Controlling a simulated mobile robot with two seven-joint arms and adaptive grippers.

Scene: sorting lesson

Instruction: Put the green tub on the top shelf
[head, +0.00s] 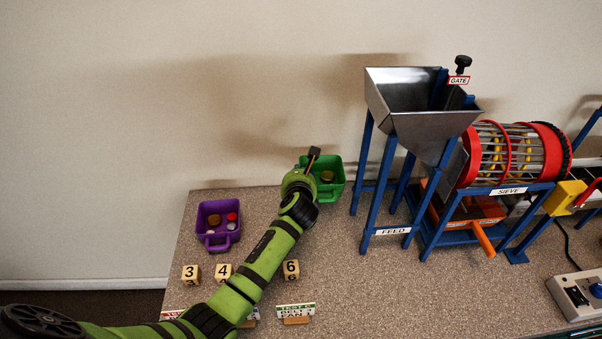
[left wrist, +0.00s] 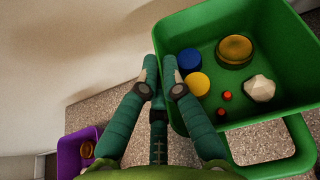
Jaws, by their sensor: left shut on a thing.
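The green tub (head: 336,190) is at the back of the table, left of the feed stand. In the left wrist view the tub (left wrist: 290,45) is open-topped with a loop handle and holds a blue disc, a yellow disc, an amber round piece, a white stone and small red pieces. My left gripper (left wrist: 162,78) is shut on the tub's near side wall at the rim. In the head view my left wrist covers the tub's left part. I cannot tell whether the tub is clear of the table. No shelf is in view. My right gripper is not in view.
A purple tub (head: 207,211) stands to the left, with numbered blocks (head: 223,272) and label cards (head: 296,309) in front. The steel hopper (head: 405,100) on blue legs and the red sieve drum (head: 540,150) stand to the right. The table's front middle (head: 400,290) is clear.

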